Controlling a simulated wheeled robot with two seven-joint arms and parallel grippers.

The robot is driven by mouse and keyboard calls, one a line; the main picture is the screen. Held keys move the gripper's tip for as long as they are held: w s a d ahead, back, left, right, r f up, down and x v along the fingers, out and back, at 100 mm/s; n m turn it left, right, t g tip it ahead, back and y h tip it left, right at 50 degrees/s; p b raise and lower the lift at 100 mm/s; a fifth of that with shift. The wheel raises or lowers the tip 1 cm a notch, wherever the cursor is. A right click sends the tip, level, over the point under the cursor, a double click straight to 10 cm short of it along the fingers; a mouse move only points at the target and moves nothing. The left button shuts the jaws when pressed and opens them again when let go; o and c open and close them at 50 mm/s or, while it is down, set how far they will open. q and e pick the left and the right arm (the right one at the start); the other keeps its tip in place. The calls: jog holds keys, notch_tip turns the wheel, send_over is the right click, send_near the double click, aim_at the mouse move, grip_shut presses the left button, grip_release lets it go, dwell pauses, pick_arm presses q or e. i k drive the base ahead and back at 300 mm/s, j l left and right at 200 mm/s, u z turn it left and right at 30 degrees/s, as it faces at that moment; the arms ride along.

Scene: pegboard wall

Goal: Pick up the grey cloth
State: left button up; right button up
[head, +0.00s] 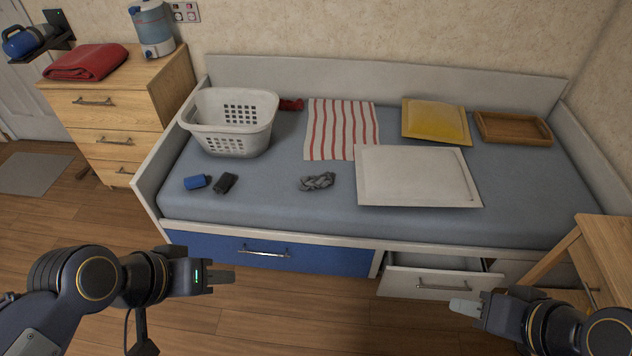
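The grey cloth (318,181) lies crumpled on the blue mattress of the bed (270,190), near the middle, left of a large white panel. My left gripper (222,277) is in front of the bed at the lower left, apart from the cloth and near the blue drawer. My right gripper (464,307) is at the lower right, in front of the partly open white drawer. Each gripper shows side-on, so I cannot tell whether its fingers are apart.
On the bed are a white basket (228,140), a striped cloth (341,128), a white panel (415,175), a yellow cushion (435,121), a wooden tray (513,128), a blue cylinder (197,182) and a black item (226,183). The white drawer (440,283) juts out. A wooden stand (608,250) is at right.

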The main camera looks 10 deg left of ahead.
aim_at(322, 180)
jog(key=i+j+u, duration=0.15)
jog(key=i+j, duration=1.25)
jog(key=i, duration=0.05)
